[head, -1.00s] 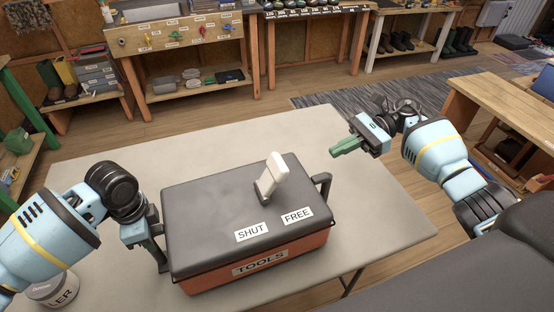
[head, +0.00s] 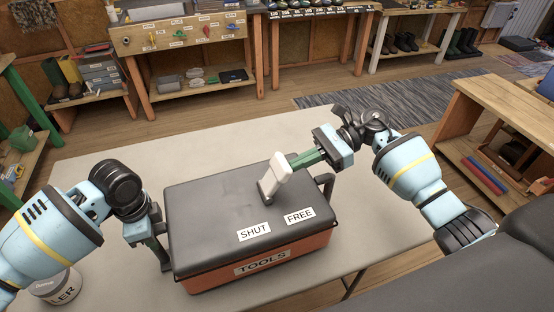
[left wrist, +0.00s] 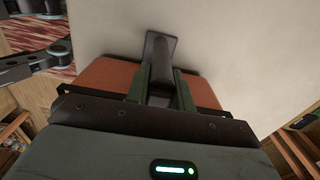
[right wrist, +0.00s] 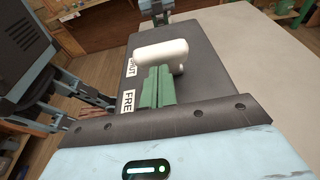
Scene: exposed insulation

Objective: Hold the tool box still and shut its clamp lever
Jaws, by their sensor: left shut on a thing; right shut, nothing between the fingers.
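The orange tool box (head: 262,275) with a dark grey lid stands on the table, with SHUT (head: 254,231) and FREE (head: 299,216) labels on top. Its white clamp lever (head: 279,172) stands up from the lid and leans right, toward the FREE side. My left gripper (head: 161,250) is shut on the box's left handle (left wrist: 158,60). My right gripper (head: 296,161) is shut and empty, its green fingertips close against the right side of the lever's white grip. In the right wrist view the grip (right wrist: 162,55) lies just past the fingertips; contact is hard to tell.
The pale table (head: 380,215) is clear behind and right of the box. A labelled can (head: 55,287) stands at the front left, near my left arm. The box's right handle (head: 326,184) sticks up just below my right gripper. Workbenches and shelves stand farther back.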

